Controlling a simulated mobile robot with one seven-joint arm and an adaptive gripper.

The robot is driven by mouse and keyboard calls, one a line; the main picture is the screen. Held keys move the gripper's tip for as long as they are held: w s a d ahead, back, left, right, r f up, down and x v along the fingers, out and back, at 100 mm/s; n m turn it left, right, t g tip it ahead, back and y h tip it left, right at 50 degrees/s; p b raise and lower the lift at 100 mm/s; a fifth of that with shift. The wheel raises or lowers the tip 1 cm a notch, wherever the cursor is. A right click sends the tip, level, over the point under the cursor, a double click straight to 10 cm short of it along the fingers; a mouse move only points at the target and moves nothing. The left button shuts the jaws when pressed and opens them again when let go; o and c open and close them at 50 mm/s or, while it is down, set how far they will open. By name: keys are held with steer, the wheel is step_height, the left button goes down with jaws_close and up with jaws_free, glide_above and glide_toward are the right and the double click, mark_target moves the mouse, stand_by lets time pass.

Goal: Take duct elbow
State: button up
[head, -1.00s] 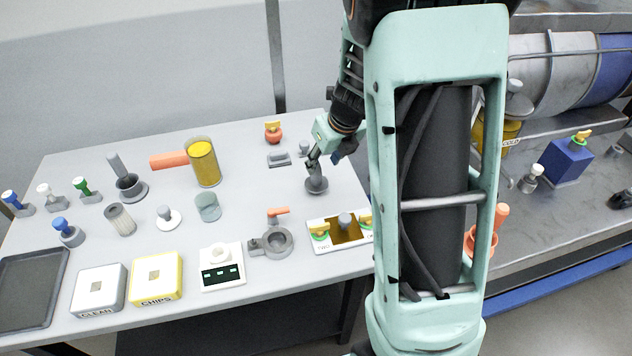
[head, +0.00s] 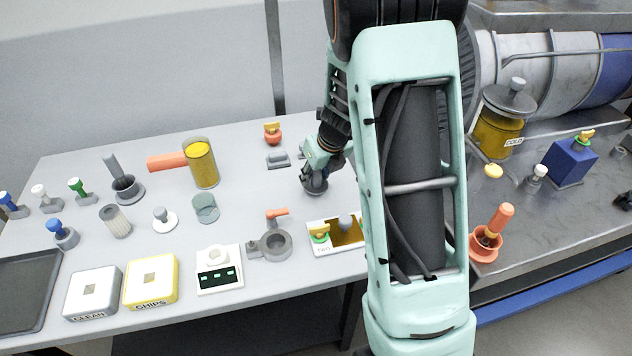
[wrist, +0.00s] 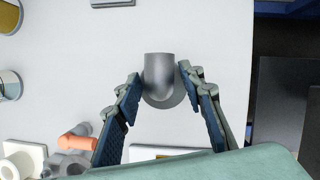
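The duct elbow (head: 315,187) is a grey bent pipe on a round flange, standing on the grey table. In the wrist view the elbow (wrist: 161,72) lies between the tips of my two fingers. My gripper (wrist: 159,74) is open, with one finger on each side of the elbow. A small gap shows at the left finger; the right fingertip is very close, and contact there is unclear. In the head view my gripper (head: 317,168) is low over the elbow and partly hides it.
A small grey block (head: 278,160) and an orange-red pot (head: 272,135) are behind the elbow. The table's right edge is near.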

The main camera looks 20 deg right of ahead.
jaws_close()
steer(key=shift+r, duration=0.15)
